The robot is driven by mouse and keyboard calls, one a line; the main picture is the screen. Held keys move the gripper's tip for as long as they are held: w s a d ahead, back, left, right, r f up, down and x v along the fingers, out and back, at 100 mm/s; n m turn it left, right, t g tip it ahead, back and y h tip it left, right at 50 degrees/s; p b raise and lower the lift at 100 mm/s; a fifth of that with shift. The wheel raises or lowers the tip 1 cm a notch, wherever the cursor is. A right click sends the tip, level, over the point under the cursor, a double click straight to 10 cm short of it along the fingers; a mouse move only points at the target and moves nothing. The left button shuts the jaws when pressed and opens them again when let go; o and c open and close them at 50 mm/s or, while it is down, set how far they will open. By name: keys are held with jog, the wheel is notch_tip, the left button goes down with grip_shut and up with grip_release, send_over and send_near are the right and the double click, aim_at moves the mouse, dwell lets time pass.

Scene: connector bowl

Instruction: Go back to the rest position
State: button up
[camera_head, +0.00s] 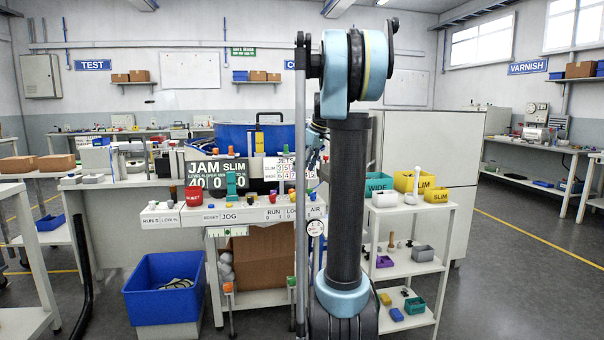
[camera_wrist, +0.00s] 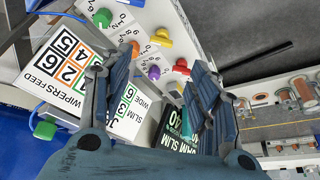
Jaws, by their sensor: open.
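My gripper (camera_wrist: 158,68) is open in the wrist view, its two dark blue fingers spread apart. I see nothing held between them. Behind the fingers are a white panel with coloured knobs (camera_wrist: 154,72) and a tilted sign reading WIPERS FEED (camera_wrist: 62,68). In the head view my arm stands upright in front of the bench, and its column and elbow hide most of my gripper.
A bench with the JAM SLIM board (camera_head: 216,174) and labelled controls lies ahead. A white shelf cart (camera_head: 446,222) with yellow and teal bins stands at right. Open floor (camera_head: 530,265) lies further right.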

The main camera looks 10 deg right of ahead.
jog(key=s+a+f+m+h, duration=0.1)
jog(key=s+f+m, duration=0.2)
jog(key=s+f, duration=0.5)
jog(key=s+a+f+m+h, duration=0.1)
jog(key=s+f+m, duration=0.2)
jog(key=s+f, duration=0.6)
jog(key=s+a+f+m+h, duration=0.1)
jog(key=s+f, duration=0.8)
jog(key=s, duration=1.5)
jog(key=shift+a+m+g, duration=0.4)
jog(key=shift+a+m, duration=0.1)
jog(key=shift+m, duration=0.5)
jog(key=shift+f, duration=0.15)
jog(key=shift+w+f, duration=0.15)
jog(key=shift+w, duration=0.2)
jog(key=shift+c, duration=0.6)
